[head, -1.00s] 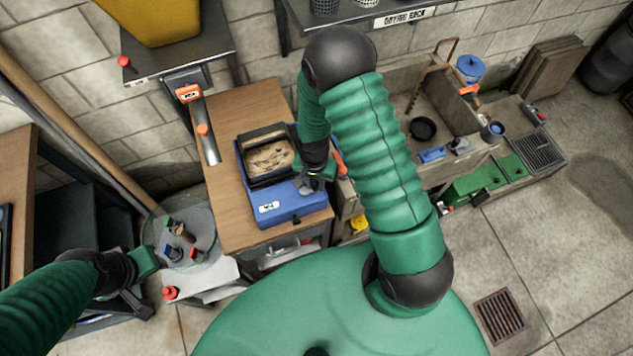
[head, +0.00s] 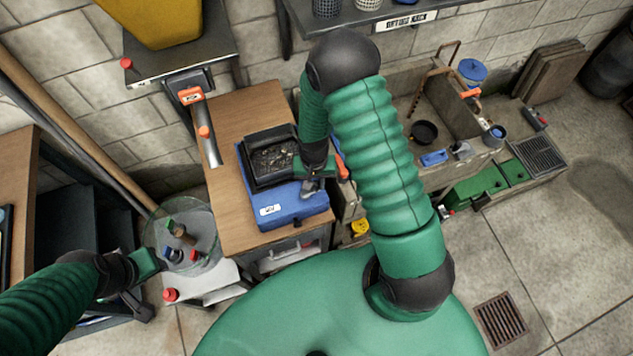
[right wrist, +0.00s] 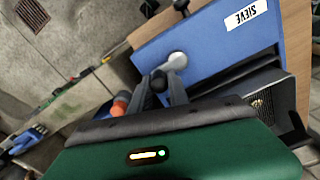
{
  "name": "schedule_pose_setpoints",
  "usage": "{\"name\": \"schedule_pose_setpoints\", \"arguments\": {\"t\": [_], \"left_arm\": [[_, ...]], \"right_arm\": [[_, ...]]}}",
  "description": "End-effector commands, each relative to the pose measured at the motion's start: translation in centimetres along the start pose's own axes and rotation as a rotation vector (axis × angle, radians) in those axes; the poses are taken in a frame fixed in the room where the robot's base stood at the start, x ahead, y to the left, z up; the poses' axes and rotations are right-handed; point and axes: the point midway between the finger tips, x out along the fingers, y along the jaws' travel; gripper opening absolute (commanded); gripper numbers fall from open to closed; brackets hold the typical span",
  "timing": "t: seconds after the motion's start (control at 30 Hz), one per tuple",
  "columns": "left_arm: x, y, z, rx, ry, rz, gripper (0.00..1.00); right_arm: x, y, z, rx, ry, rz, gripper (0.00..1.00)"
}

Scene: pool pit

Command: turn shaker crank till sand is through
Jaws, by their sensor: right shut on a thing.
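The shaker is a blue box (head: 285,203) on a wooden bench, with a black sieve tray (head: 252,176) on top. The tray looks dark, with only scattered pale bits (head: 272,158) in its bottom. In the right wrist view the blue box (right wrist: 215,40) carries a SIEVE label. My right gripper (head: 312,187) is at the box's right side. In the right wrist view its fingers (right wrist: 160,88) are closed around the black knob of the grey crank (right wrist: 177,61).
A clear round bin (head: 190,235) with several small items stands left of the bench (head: 228,215). A stone sink (head: 445,110) lies to the right. A metal shelf (head: 190,55) with a yellow container is above. The floor at right is open around a drain grate (head: 500,318).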

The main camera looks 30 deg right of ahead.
Motion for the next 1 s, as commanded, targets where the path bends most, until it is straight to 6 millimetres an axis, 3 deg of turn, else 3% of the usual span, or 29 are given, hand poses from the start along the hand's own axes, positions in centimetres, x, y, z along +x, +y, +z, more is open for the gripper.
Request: {"name": "schedule_pose_setpoints", "arguments": {"t": [1.0], "left_arm": [[0.01, 0.0, 0.0, 0.0, 0.0, 0.0, 0.36]], "right_arm": [[0.06, -0.86, -0.75, -0.365, 0.002, -0.003, 0.0]]}}
